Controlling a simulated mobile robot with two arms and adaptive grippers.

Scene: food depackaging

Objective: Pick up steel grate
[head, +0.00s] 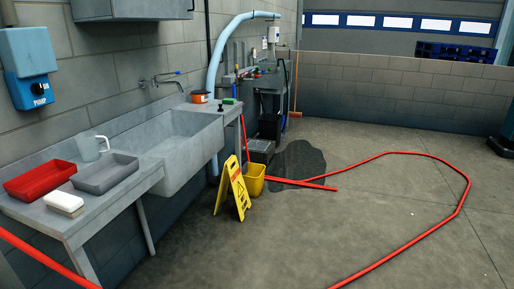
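Neither of my grippers is in the head view. I cannot clearly pick out a steel grate. A grey, boxy item (260,147) stands low on the floor behind the yellow bucket, but it is too small and dark to tell what it is. A dark wet patch (300,160) spreads on the floor beside it.
A sink bench (172,150) runs along the left wall, with a red tray (38,181), a grey tray (106,174) and a jug (87,148). A yellow sign (237,187), yellow bucket (254,180) and red hose (466,190) stand or lie on the floor. The middle floor is open.

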